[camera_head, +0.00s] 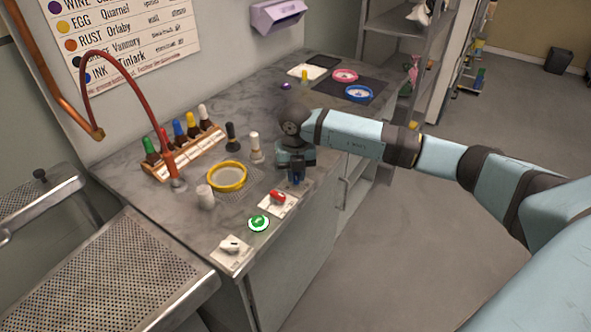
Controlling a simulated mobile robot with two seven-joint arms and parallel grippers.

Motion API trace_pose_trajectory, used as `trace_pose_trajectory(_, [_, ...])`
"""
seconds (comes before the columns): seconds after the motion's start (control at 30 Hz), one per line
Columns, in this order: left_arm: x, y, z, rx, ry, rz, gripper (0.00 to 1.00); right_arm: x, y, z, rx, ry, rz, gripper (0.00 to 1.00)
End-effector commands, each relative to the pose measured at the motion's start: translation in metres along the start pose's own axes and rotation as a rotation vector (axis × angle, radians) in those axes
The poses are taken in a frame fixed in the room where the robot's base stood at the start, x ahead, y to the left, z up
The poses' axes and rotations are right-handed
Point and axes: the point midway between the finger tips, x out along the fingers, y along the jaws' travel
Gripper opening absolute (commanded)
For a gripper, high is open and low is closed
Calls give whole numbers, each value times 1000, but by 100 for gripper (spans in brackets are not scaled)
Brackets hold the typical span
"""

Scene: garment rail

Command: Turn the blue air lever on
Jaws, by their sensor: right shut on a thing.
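My left gripper is not in view.
A yellow-rimmed bowl (227,177), white bottle (255,148) and black bottle (231,137) stand left of the gripper. A bottle rack (187,155) stands behind.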

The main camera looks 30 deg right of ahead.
Motion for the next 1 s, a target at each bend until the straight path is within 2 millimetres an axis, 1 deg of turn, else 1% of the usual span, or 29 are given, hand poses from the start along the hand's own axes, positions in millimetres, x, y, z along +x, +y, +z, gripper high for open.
trace_pose_trajectory(0.03, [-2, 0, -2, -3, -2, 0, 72, -3, 0, 0, 45, -1, 1, 0])
trace_pose_trajectory(0.27, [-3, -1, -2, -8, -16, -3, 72, -4, 0, 1, 263, -2, 1, 0])
trace_pose_trajectory(0.5, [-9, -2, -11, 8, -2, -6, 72, -3, 0, 1, 471, -2, 1, 0])
trace_pose_trajectory(0.7, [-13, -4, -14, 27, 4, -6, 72, -3, 0, 1, 603, -3, 2, 0])
trace_pose_trajectory(1.0, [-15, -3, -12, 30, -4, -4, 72, -2, 0, 1, 712, -4, 2, 0])
